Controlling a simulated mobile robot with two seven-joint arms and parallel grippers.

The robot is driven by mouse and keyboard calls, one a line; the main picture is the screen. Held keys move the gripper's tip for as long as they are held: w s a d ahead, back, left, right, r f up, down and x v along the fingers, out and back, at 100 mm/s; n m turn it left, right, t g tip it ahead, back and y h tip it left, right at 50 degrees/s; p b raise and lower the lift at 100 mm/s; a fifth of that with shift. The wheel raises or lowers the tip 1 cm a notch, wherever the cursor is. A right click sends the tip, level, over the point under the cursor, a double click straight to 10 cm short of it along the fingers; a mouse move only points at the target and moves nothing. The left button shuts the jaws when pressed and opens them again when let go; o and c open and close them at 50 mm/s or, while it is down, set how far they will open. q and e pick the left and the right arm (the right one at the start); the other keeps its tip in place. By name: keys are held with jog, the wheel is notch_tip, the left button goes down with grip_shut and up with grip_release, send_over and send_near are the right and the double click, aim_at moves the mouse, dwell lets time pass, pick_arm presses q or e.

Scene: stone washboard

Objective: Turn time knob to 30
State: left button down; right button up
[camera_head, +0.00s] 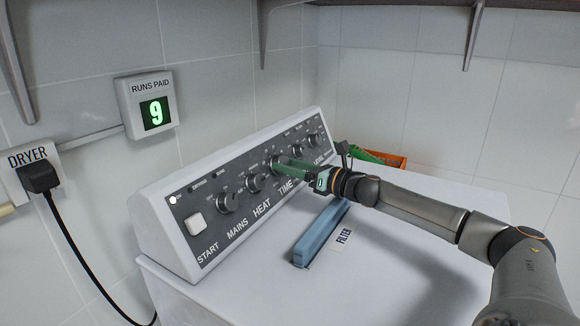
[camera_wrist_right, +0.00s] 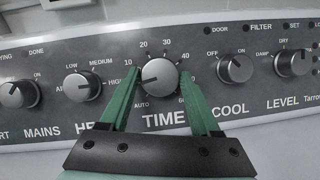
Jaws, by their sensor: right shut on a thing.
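The TIME knob (camera_wrist_right: 160,76) is a grey round dial on the dark control panel (camera_head: 236,194). Its scale runs from AUTO at lower left through 10, 20, 30, 40 and 50 to 60. Its mark seems to point left, near 10 and above AUTO. My right gripper (camera_head: 281,161) reaches the panel from the right. In the wrist view its green fingers (camera_wrist_right: 161,78) stand on either side of the TIME knob and are shut on it. My left gripper is in neither view.
The HEAT knob (camera_wrist_right: 82,86) is close left of the fingers and the COOL knob (camera_wrist_right: 235,68) close right. A blue filter bar (camera_head: 320,232) lies on the white top below my right arm. An orange crate (camera_head: 384,159) stands behind. A counter (camera_head: 147,104) reads 9.

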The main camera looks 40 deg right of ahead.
jog(key=c, duration=0.7)
